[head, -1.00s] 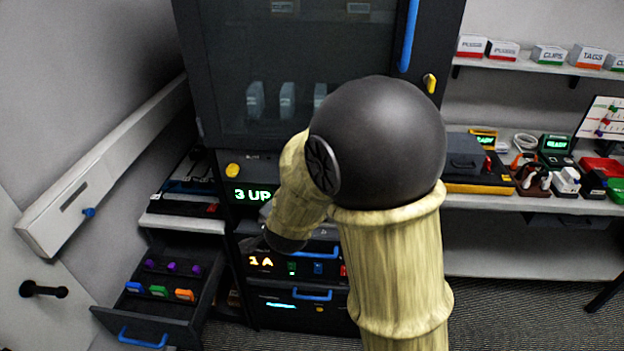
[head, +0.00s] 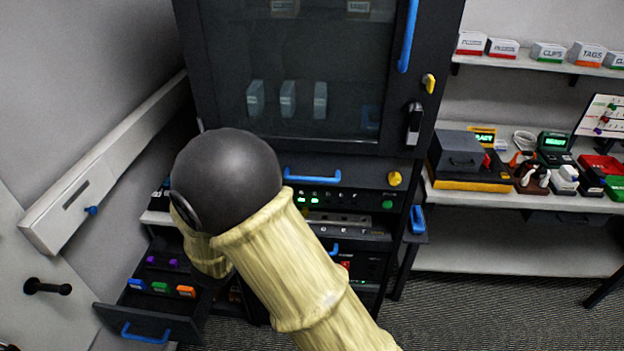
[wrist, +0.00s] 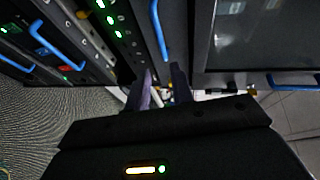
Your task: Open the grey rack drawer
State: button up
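The dark grey rack (head: 395,230) stands in the middle of the head view. Just under its glass door is a closed drawer front with a blue bar handle (head: 312,175). In the wrist view a blue bar handle (wrist: 160,30) lies just beyond the fingertips, beside a panel with green lights. My gripper (wrist: 163,78) has its two dark fingers a little apart, with nothing seen between them. The fingers look clear of the handle. In the head view my arm hides the gripper and the rack's left part.
An open drawer (head: 150,318) with coloured blocks juts out at lower left. A white rail (head: 95,180) runs along the left wall. A shelf (head: 520,200) at right carries boxes and tools. Floor (head: 470,310) is free at lower right.

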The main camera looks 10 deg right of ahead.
aim_at(310, 181)
jog(key=p+x, duration=0.4)
jog(key=x, duration=1.3)
jog(key=shift+w+d+f+p, duration=0.1)
jog(key=shift+d+p, duration=0.05)
jog(key=shift+p, duration=0.25)
grip_shut()
